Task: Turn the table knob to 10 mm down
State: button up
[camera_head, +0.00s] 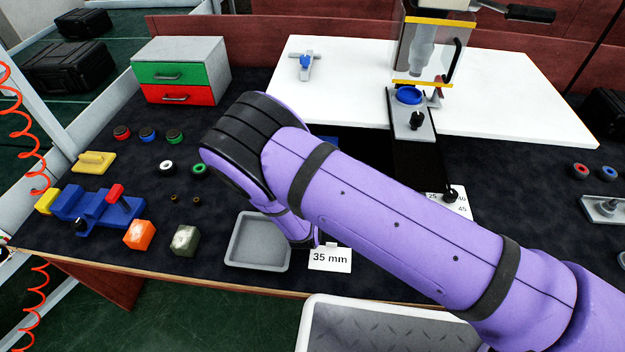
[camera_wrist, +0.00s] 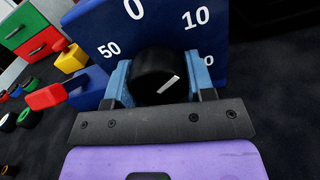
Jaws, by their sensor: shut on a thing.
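A black round knob (camera_wrist: 150,68) with a white pointer line sits in front of a blue dial plate (camera_wrist: 165,32) in the wrist view. The plate carries the white numbers 0, 10 and 50. The pointer line slants toward the upper right. My gripper (camera_wrist: 158,80) has its two blue fingers on either side of the knob and is shut on it. In the head view my purple arm hides the knob and gripper; a sliver of blue (camera_head: 325,140) shows behind the arm. A drill-press-like machine (camera_head: 420,50) with a small grey table (camera_head: 410,125) stands at the back.
A grey tray (camera_head: 236,254) and a "35 mm" card (camera_head: 330,258) lie at the front edge. A drawer box (camera_head: 205,60), a blue fixture (camera_head: 95,208), two cubes and several coloured rings are on the left. A white board (camera_head: 500,95) lies at the back.

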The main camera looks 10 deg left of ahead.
jog(key=shift+m, duration=0.4)
jog(key=o, duration=0.9)
jog(key=s, duration=1.1)
jog(key=shift+d, duration=0.3)
jog(key=shift+w, duration=0.1)
